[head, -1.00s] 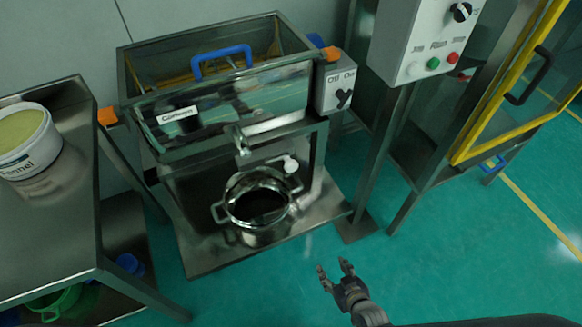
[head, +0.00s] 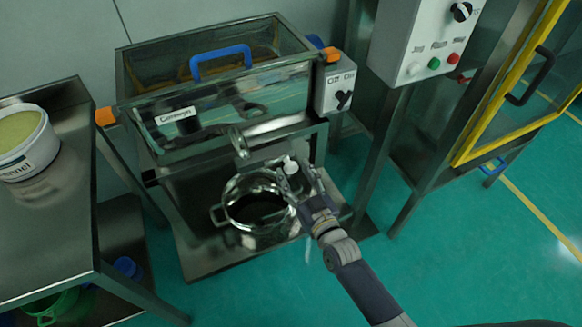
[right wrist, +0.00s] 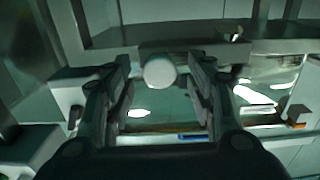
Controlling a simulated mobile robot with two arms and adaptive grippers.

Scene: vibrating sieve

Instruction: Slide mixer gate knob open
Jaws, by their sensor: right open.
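The mixer (head: 235,105) is a steel-framed box with clear walls and a blue handle on its lid. The white round gate knob (head: 290,165) sits below its front, above the steel pot (head: 232,190). In the right wrist view the knob (right wrist: 160,71) appears between the spread fingers, near their tips. My right gripper (head: 298,180) is open beside the knob, over the right side of the pot. The right wrist view shows the gripper (right wrist: 163,75) not closed on it; contact cannot be told. My left gripper is not in view.
A control box with a black switch (head: 343,98) is on the mixer's right side. A grey control panel (head: 425,45) stands further right. A steel table (head: 60,230) with a white bucket (head: 25,150) is at left. Green floor at lower right is open.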

